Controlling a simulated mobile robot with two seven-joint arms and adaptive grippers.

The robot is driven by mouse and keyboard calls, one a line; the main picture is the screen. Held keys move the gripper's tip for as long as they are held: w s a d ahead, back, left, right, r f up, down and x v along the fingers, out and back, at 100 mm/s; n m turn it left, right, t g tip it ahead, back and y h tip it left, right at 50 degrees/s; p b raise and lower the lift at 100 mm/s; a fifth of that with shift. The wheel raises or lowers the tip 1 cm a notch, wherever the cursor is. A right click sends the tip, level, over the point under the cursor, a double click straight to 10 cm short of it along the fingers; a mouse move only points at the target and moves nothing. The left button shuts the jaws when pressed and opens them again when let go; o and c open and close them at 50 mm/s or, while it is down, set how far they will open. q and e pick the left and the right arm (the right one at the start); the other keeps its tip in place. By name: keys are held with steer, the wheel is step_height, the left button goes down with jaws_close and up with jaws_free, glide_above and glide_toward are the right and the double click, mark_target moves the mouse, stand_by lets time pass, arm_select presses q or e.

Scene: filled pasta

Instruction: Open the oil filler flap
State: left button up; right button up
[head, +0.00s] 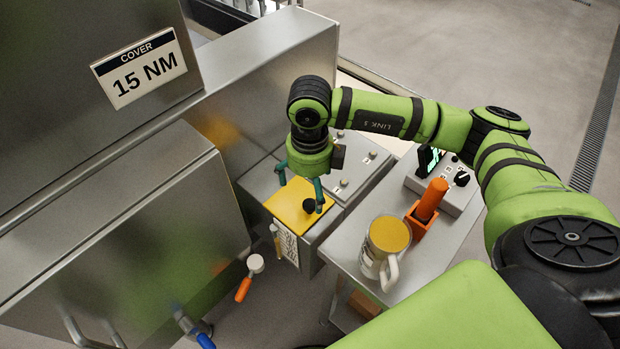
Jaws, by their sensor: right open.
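The oil filler flap appears to be the yellow plate (292,204) lying flat on top of a grey metal box, with a black knob (309,206) near its right edge. It looks closed. My right gripper (300,192) points down over the plate with its two teal fingers spread apart. One finger is at the plate's far left side and the other is close beside the knob. I cannot tell whether a finger touches the knob or plate. The gripper holds nothing visible. My left gripper is not in the picture.
A steel side table holds a mug (381,252) with yellow contents, an orange-handled tool in an orange holder (427,205) and a grey control box (449,180). A large steel machine with a "COVER 15 NM" sign (139,69) fills the left. An orange-handled valve (247,278) sits low in front.

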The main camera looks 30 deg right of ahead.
mark_target(310, 204)
step_height(310, 204, down, 4)
steer(key=shift+r+b, duration=0.1)
steer(key=shift+b, duration=0.9)
step_height(310, 204, down, 3)
steer(key=b, duration=0.3)
steer(key=shift+f+b, duration=0.5)
steer(key=shift+f, duration=0.05)
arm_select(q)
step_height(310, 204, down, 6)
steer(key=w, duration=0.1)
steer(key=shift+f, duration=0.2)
arm_select(e)
steer(key=c, duration=1.7)
